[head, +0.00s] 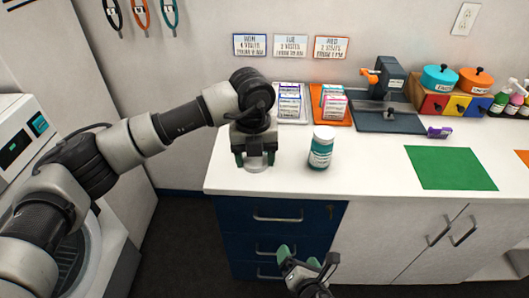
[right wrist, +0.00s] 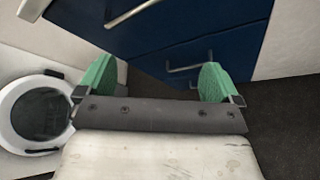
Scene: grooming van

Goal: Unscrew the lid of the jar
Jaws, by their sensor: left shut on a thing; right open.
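The jar (head: 320,152) stands upright on the white counter, teal with a pale label band and a white top. I cannot tell whether that white top is a lid or a bare neck. My left gripper (head: 256,161) points down at the counter, left of the jar and apart from it. It is shut on a low, white, round thing (head: 257,168), mostly hidden by the fingers; I cannot tell if it is a lid. My right gripper (head: 308,262) is open and empty, in front of the drawers below the counter edge. Its green fingers also show in the right wrist view (right wrist: 155,82).
Behind the jar stand a white tray (head: 306,118) and an orange tray (head: 340,121) with packets, and a dark device (head: 392,80). A green mat (head: 450,168) lies to the right. The counter's front is mostly clear. Blue drawers (head: 235,215) are below.

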